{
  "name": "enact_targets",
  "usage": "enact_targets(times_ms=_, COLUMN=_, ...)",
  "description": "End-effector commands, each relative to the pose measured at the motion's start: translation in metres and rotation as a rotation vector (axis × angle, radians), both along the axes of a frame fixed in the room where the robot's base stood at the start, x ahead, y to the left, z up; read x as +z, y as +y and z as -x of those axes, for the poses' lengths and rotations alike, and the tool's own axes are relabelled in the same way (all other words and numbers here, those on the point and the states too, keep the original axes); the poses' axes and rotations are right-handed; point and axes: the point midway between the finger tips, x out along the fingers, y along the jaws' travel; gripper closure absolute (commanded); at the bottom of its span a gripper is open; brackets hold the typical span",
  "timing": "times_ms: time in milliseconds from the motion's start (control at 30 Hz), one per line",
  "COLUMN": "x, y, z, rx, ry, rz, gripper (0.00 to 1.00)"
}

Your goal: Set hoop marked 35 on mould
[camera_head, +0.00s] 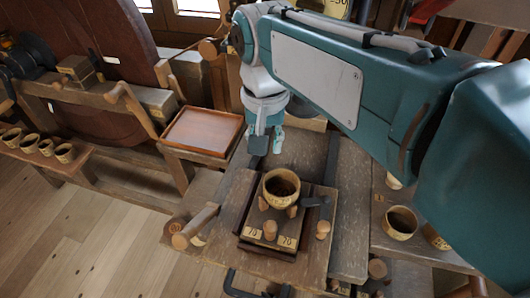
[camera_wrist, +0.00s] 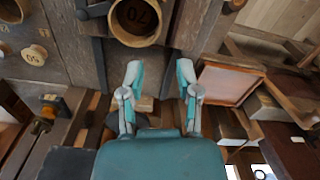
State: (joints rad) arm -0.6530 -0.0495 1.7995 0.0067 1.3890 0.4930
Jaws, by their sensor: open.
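My gripper (camera_head: 266,142) hangs over the back of the bench in the head view, fingers apart and empty. Its two fingers also show in the wrist view (camera_wrist: 160,82). A round wooden hoop (camera_head: 282,200) sits on the pegged dark block (camera_head: 246,243), which looks like the mould, in front of the gripper. A hoop with a mark like 70 inside (camera_wrist: 138,38) shows at the top of the wrist view. More hoops stand at the right of the head view, one larger (camera_head: 400,222) and one partly hidden (camera_head: 438,238). I cannot read a 35 on any hoop.
An orange-brown tray (camera_head: 203,131) lies left of the gripper. Several small cup-like hoops (camera_head: 47,147) line a low shelf at the far left. Wooden pegs and handles stick up around the bench (camera_head: 350,215). My arm covers the right side.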

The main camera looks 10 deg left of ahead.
Motion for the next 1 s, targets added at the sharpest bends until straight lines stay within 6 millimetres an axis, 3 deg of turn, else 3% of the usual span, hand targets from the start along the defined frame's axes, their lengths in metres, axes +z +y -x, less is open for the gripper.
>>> enact_targets(times_ms=367, x=0.007, y=-0.008, z=0.0, rx=-0.007, ry=-0.01, rz=-0.007, gripper=0.57)
enact_targets(times_ms=467, x=0.007, y=-0.039, z=0.0, rx=-0.029, ry=-0.051, rz=-0.032, gripper=0.57)
enact_targets(times_ms=567, x=0.005, y=-0.084, z=0.004, rx=-0.059, ry=-0.125, rz=-0.064, gripper=0.57)
enact_targets(times_ms=800, x=-0.019, y=-0.178, z=0.036, rx=-0.121, ry=-0.329, rz=-0.082, gripper=0.57)
enact_targets(times_ms=1000, x=-0.043, y=-0.223, z=0.064, rx=-0.155, ry=-0.461, rz=-0.046, gripper=0.57)
